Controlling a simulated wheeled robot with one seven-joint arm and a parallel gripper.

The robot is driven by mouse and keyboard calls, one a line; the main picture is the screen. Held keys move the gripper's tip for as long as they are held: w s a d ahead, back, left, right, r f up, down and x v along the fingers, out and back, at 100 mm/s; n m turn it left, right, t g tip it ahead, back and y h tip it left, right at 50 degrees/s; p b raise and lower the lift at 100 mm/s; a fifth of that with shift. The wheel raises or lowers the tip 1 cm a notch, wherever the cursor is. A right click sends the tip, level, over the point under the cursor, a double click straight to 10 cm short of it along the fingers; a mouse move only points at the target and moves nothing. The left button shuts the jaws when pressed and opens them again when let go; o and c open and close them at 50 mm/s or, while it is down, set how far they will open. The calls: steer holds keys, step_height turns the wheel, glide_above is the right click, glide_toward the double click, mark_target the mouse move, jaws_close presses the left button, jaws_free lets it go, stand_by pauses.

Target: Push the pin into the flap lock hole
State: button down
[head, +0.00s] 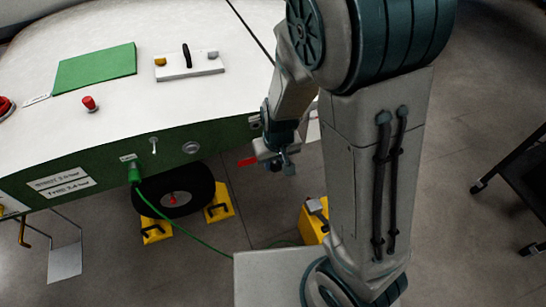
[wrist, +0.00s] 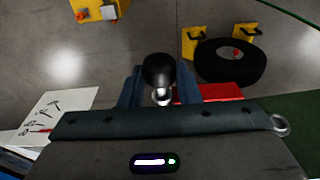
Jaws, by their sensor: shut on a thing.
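My gripper (head: 276,160) is at the green side of the white-topped body, near its right end. In the wrist view my gripper (wrist: 160,88) is shut on the pin (wrist: 158,70), whose round black knob and short bright metal neck show between the fingers. A red tag (wrist: 210,93) hangs beside the right finger; the red tag also shows in the head view (head: 247,161). A round metal fitting (head: 191,148) sits on the green side, left of my gripper. I cannot tell which fitting is the flap lock hole. The pin's tip is hidden.
A black wheel (head: 174,192) stands between yellow chocks (head: 219,203) under the green side. A green cable (head: 170,222) runs from the side across the floor. A yellow box (head: 313,222) stands by my arm. A dark cart (head: 518,180) is at the right.

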steer(key=shift+s+a+r, duration=0.1)
steer(key=shift+a+r, duration=0.05)
steer(key=shift+a, duration=0.05)
steer(key=shift+w+a, duration=0.3)
steer(key=shift+w, duration=0.65)
steer(key=shift+w+a, duration=0.2)
steer(key=shift+w, duration=0.45)
steer(key=shift+w+a, duration=0.15)
steer(key=shift+w, duration=0.45)
steer(key=shift+w+a+b, duration=0.15)
steer(key=shift+w+b, duration=0.25)
steer(key=shift+w, duration=0.2)
steer(key=shift+w+a, duration=0.1)
steer(key=shift+w, duration=0.3)
steer(key=shift+w, duration=0.1)
steer(key=shift+w+a, duration=0.2)
steer(key=shift+w, duration=0.4)
steer(key=shift+w+a, duration=0.1)
steer(key=shift+w, duration=0.15)
steer(key=shift+w+a, duration=0.1)
steer(key=shift+w, duration=0.3)
